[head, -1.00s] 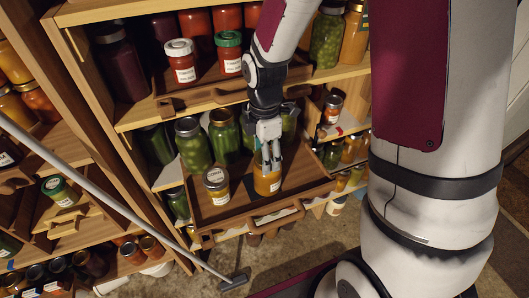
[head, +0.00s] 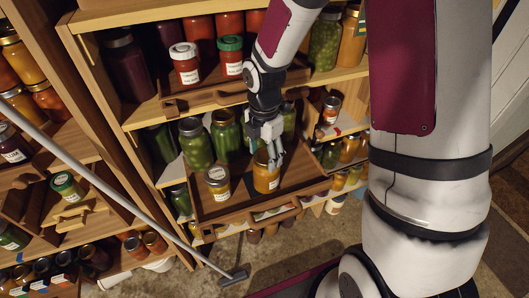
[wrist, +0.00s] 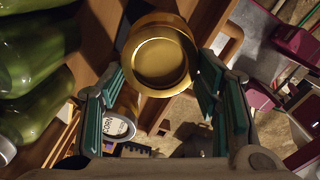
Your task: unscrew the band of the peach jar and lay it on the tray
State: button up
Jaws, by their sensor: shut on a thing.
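The peach jar (head: 265,180), squat and amber-orange, stands upright on a pulled-out wooden tray (head: 240,205) in the head view. Its round gold band (wrist: 162,55) fills the upper middle of the wrist view. My gripper (head: 268,152) points down over the jar top, its fingers on either side of the band. In the wrist view my gripper (wrist: 165,85) has its teal-padded fingers closed around the band. The band looks seated on the jar; whether it is loose I cannot tell. The fingers partly hide the jar top in the head view.
A labelled jar (head: 217,182) stands close left of the peach jar; its lid reads CORN in the wrist view (wrist: 118,125). Tall green jars (head: 196,143) stand behind. A shelf with red jars (head: 185,65) is above. A long grey pole (head: 120,195) crosses at left.

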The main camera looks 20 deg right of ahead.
jog(key=n+p, duration=0.1)
jog(key=n, duration=0.1)
jog(key=shift+s+d+n+p, duration=0.15)
jog(key=shift+s+n+p, duration=0.15)
jog(key=shift+n+p, duration=0.1)
jog(key=shift+w+n, duration=0.1)
jog(key=shift+n, duration=0.8)
jog(key=n+p, duration=0.2)
jog(key=n, duration=0.1)
jog(key=shift+s+d, duration=0.15)
jog(key=shift+s, duration=0.05)
jog(key=shift+w+n, duration=0.1)
jog(key=shift+n, duration=0.7)
jog(key=shift+d+n+p, duration=0.1)
jog(key=shift+n+p, duration=0.3)
jog(key=shift+n, duration=0.6)
jog(key=n, duration=0.2)
jog(key=shift+d+f+n, duration=0.1)
jog(key=shift+n, duration=0.2)
